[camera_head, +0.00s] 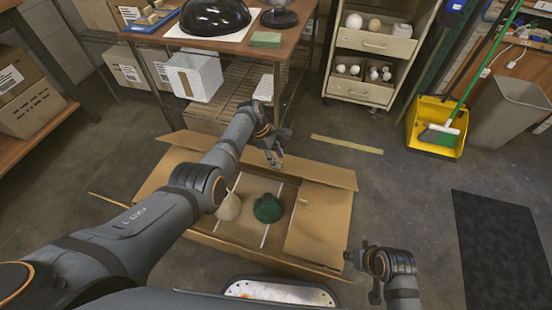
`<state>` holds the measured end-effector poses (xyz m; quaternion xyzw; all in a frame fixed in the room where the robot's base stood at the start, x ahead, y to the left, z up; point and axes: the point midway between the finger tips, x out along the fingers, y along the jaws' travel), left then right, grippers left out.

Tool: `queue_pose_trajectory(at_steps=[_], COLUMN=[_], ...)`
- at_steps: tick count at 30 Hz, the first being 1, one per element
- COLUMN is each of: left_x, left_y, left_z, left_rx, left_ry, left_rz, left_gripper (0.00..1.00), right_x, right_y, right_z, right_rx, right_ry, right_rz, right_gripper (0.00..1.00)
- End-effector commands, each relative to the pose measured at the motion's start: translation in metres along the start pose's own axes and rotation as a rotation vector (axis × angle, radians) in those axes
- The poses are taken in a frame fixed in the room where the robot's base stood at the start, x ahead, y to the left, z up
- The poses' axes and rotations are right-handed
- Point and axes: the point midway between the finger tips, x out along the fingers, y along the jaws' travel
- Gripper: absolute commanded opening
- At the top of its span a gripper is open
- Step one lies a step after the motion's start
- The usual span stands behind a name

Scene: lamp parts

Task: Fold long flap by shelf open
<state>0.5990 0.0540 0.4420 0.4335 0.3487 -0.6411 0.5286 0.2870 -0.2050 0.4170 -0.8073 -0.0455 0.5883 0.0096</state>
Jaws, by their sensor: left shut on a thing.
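A cardboard box (247,232) lies open on the floor, with a green lamp shade (268,208) and a beige cone-shaped part (230,208) inside. Its long flap by the shelf (325,174) slants along the far side of the box. My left gripper (273,158) reaches over the box and is shut on this flap near the middle of its edge; the fingers are small and the exact contact is hard to see. My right gripper (359,274) is beside the near right corner of the box, apart from the parts inside; its finger opening is unclear.
A wooden-topped shelf (290,45) with a black dome (214,16) and a white bin (195,76) stands behind the box. A drawer cabinet (360,93), yellow dustpan (434,125), grey bin (508,112) and dark mat (503,250) are to the right.

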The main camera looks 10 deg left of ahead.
Motion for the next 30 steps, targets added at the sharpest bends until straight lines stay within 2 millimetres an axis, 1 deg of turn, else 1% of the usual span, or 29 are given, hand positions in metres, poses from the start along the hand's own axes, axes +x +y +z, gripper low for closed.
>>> queue_pose_trajectory(at_steps=[1,14,17,20,22,27,30], left_x=[0.002,0.002,-0.002,-0.014,-0.028,-0.073,-0.094], left_y=[0.002,0.001,0.002,0.002,0.001,0.000,-0.001], left_z=[0.002,0.003,0.003,0.002,0.001,0.001,0.000], left_rx=[0.002,-0.001,-0.001,0.000,-0.001,0.000,-0.002], left_ry=[-0.004,-0.006,-0.006,-0.005,-0.003,-0.001,-0.001], left_rz=[0.008,0.006,0.008,0.008,0.009,0.005,0.004], left_gripper=[0.27,0.27,0.27,0.27,0.27,0.27,0.27], right_x=[0.001,0.000,0.000,0.000,0.000,0.000,0.000], right_y=[0.000,-0.001,-0.001,-0.001,-0.001,0.000,0.000], right_z=[0.001,0.001,0.001,0.000,0.000,0.000,0.000], right_rx=[0.000,0.002,0.003,0.002,0.002,0.001,0.001], right_ry=[-0.001,-0.003,-0.003,-0.002,-0.002,-0.001,-0.001], right_rz=[0.000,-0.001,-0.002,-0.002,-0.001,-0.001,-0.001], right_gripper=[0.27,0.27,0.27,0.27,0.27,0.27,0.27])
